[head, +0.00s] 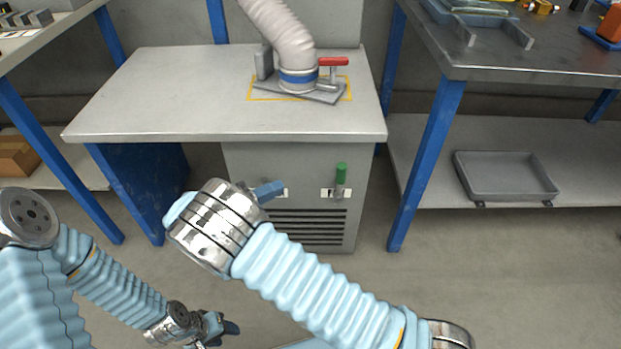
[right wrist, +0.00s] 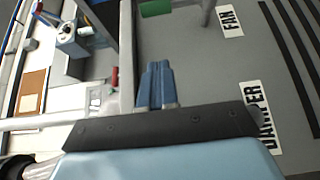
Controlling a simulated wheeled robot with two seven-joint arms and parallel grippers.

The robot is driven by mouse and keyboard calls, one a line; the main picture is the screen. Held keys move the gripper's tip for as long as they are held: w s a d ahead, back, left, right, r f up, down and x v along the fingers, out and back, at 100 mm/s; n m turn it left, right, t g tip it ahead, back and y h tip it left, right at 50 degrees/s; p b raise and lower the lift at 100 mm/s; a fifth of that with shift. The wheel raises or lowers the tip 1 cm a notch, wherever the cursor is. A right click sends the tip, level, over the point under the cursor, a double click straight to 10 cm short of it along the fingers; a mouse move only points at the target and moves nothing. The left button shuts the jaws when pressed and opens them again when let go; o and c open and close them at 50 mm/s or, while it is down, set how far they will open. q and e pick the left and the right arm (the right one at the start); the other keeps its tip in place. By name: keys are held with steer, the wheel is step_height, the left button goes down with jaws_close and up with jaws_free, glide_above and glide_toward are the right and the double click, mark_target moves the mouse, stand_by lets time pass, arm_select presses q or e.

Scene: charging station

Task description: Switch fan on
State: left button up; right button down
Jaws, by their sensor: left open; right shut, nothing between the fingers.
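In the head view, the grey cabinet (head: 300,235) under the workbench carries a switch with a green handle (head: 341,170), standing upright on a metal stem. In the right wrist view, the green handle (right wrist: 156,8) is cut by the top edge, near the FAN label (right wrist: 230,22). A second label (right wrist: 262,110), ending in "ER", is partly hidden by my gripper. My right gripper (head: 272,190) is shut and empty, left of the green handle and apart from it. Its blue fingers show in the right wrist view (right wrist: 158,75). My left gripper (head: 230,327) is open and empty, low over the floor.
The workbench top (head: 170,95) overhangs the cabinet and bears a hose (head: 285,35) and a red-handled clamp (head: 333,61). Dark vent slots (head: 310,225) lie below the switch. A grey tray (head: 505,175) sits on the right shelf. Floor before the cabinet's right side is clear.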

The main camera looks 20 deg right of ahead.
mark_target(340, 182)
arm_select(q)
steer(key=shift+s+d+r+p, duration=0.1)
steer(key=shift+d+r+p, duration=0.05)
steer(key=shift+r+p, duration=0.3)
steer(key=shift+s+d+r+p, duration=0.1)
steer(key=shift+d+r+p, duration=0.05)
steer(key=shift+r+p, duration=0.3)
arm_select(e)
steer(key=d, duration=1.3)
steer(key=shift+w, duration=0.35)
arm_select(q)
step_height(340, 182, down, 12)
steer(key=d+b, duration=0.1)
steer(key=b, duration=1.1)
arm_select(e)
steer(key=s+d+f+m+y, duration=0.1)
steer(key=s+d+m+y, duration=0.2)
steer(key=d+y, duration=0.7)
steer(key=shift+s+d+f+m+y, duration=0.15)
steer(key=shift+s+d+m+y, duration=0.15)
steer(key=shift+m, duration=0.8)
arm_select(q)
steer(key=shift+r, duration=0.1)
arm_select(e)
steer(key=shift+d, duration=0.1)
